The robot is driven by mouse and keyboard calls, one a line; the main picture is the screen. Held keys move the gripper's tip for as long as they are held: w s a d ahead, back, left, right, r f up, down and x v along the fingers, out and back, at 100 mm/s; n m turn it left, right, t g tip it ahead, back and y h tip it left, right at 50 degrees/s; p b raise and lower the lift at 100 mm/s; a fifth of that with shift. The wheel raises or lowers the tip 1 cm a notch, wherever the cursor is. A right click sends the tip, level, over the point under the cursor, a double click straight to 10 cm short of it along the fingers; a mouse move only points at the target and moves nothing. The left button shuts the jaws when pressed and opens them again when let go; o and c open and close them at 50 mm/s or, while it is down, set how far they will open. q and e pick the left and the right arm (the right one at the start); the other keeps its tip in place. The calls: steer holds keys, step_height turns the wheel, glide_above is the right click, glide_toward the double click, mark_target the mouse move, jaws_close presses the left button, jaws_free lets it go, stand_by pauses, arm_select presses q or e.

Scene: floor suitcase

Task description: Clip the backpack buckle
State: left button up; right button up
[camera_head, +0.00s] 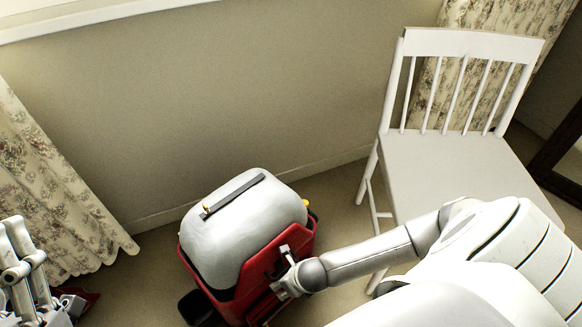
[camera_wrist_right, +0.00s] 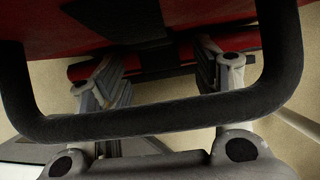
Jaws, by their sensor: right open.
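The grey and red backpack (camera_head: 237,227) stands on the floor, its rounded grey top inside a red shell. A dark strip (camera_head: 235,194) with a small yellow end lies across the top. Another yellow bit (camera_head: 305,203) shows at its right edge. I cannot make out the buckle halves clearly. My right gripper (camera_head: 283,268) is at the red right side. In the right wrist view my right gripper (camera_wrist_right: 155,65) is open, its fingers spread near a red and dark bar, with a black loop (camera_wrist_right: 170,118) crossing in front. My left gripper (camera_head: 25,268) is partly cut off at the left edge.
A white chair (camera_head: 445,165) stands to the right, behind my right arm. A floral curtain (camera_head: 60,200) hangs at the left, and a bare wall (camera_head: 250,85) is behind the backpack. A dark red object (camera_head: 80,297) lies beside my left gripper. Some floor shows between backpack and chair.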

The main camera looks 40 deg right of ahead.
steer(key=v, duration=1.1)
steer(key=shift+r, duration=0.4)
steer(key=shift+s+a, duration=0.1)
